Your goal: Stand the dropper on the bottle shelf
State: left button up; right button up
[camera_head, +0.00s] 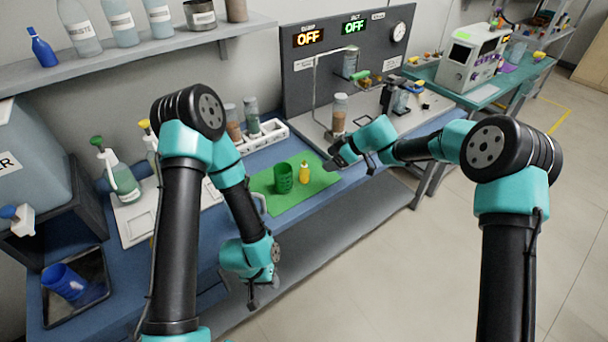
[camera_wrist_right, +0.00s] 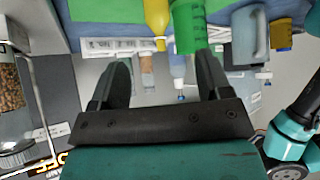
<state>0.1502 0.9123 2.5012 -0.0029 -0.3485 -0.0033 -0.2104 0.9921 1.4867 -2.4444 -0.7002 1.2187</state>
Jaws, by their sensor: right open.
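A small yellow bottle, which looks like the dropper (camera_head: 304,173), stands upright on the green mat (camera_head: 272,204), just right of a green cup (camera_head: 283,178). In the right wrist view the yellow bottle (camera_wrist_right: 157,14) shows at the top edge beside the green cup (camera_wrist_right: 188,28). The bottle shelf (camera_head: 130,50) on the wall at upper left holds several bottles. My right gripper (camera_head: 337,157) is open and empty, right of the yellow bottle and apart from it; its fingers (camera_wrist_right: 163,62) show in the right wrist view. My left gripper (camera_head: 253,296) hangs in front of the bench; its jaws are too small to read.
A white rack (camera_head: 262,133) with jars stands behind the mat. A jar of brown particles (camera_head: 339,113) stands on the machine's base at right. A blue cup (camera_head: 63,282) lies in a black tray (camera_head: 78,310) at left. Spray bottles (camera_head: 118,172) stand near my left arm.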

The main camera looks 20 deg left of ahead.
aim_at(308, 170)
jog(key=x, duration=0.7)
jog(key=shift+f, duration=0.1)
jog(key=shift+a+f, duration=0.3)
jog(key=shift+a, duration=0.1)
jog(key=shift+w+x, duration=0.1)
jog(key=shift+x, duration=1.2)
jog(key=shift+w+x, duration=0.15)
jog(key=shift+x, duration=1.15)
jog(key=shift+c, duration=0.2)
jog(key=c, duration=1)
jog(key=shift+r, duration=0.1)
jog(key=shift+c, duration=0.2)
